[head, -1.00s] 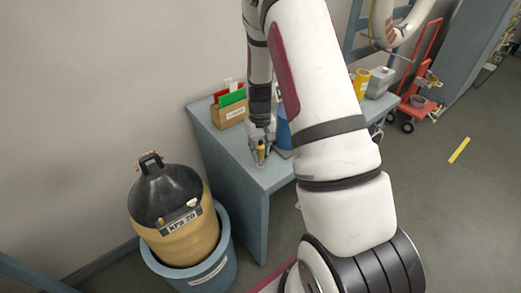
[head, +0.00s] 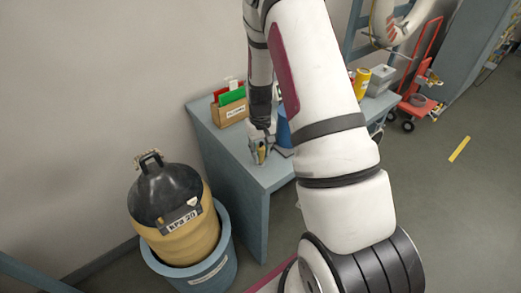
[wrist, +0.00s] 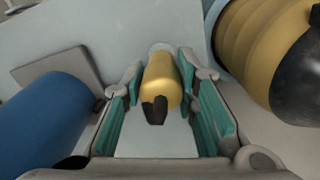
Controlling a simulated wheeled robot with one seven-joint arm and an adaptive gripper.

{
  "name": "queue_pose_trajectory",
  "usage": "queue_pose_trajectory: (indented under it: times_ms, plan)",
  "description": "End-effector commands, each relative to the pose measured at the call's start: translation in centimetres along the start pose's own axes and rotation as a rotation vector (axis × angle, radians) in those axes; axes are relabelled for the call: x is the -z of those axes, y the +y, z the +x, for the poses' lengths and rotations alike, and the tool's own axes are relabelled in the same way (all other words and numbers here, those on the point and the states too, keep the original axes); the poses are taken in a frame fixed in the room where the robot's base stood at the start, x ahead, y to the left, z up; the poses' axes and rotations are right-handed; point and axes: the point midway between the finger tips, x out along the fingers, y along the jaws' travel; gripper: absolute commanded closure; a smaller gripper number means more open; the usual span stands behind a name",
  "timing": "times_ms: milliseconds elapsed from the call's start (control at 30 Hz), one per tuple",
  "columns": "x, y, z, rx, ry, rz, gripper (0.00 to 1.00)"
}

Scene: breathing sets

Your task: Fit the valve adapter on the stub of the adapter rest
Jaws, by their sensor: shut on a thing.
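The valve adapter appears to be the short brass-yellow cylinder (wrist: 161,78) with a dark notched end in the wrist view. It also shows small in the head view (head: 261,152). My gripper (wrist: 161,88) has a teal-padded finger on each side of it and is shut on it. In the head view my gripper (head: 262,152) points down near the front left corner of the grey-blue bench (head: 262,176). A pale rounded edge (wrist: 161,47) shows at the cylinder's far end. I cannot make out the adapter rest or its stub, nor whether the cylinder touches anything below.
A blue cylinder (wrist: 42,122) stands close beside my gripper, by a grey plate (wrist: 62,66). A box of coloured folders (head: 232,105) is at the bench's back left. A yellow-and-black cylinder (head: 180,215) stands in a blue tub (head: 222,262) below, left of the bench.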

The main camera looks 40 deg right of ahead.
Motion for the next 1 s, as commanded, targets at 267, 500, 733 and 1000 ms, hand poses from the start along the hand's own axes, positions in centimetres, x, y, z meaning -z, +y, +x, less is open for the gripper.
queue_pose_trajectory:
  times_ms: [267,500,733,1000]
  plan:
    - [0.0,0.0,0.8,0.0,0.0,0.0,1.0]
    - [0.0,0.0,1.4,0.0,0.0,0.001,1.0]
    - [0.0,0.0,1.9,0.0,0.001,0.0,0.66]
    - [0.0,0.0,1.9,0.0,0.001,0.0,0.49]
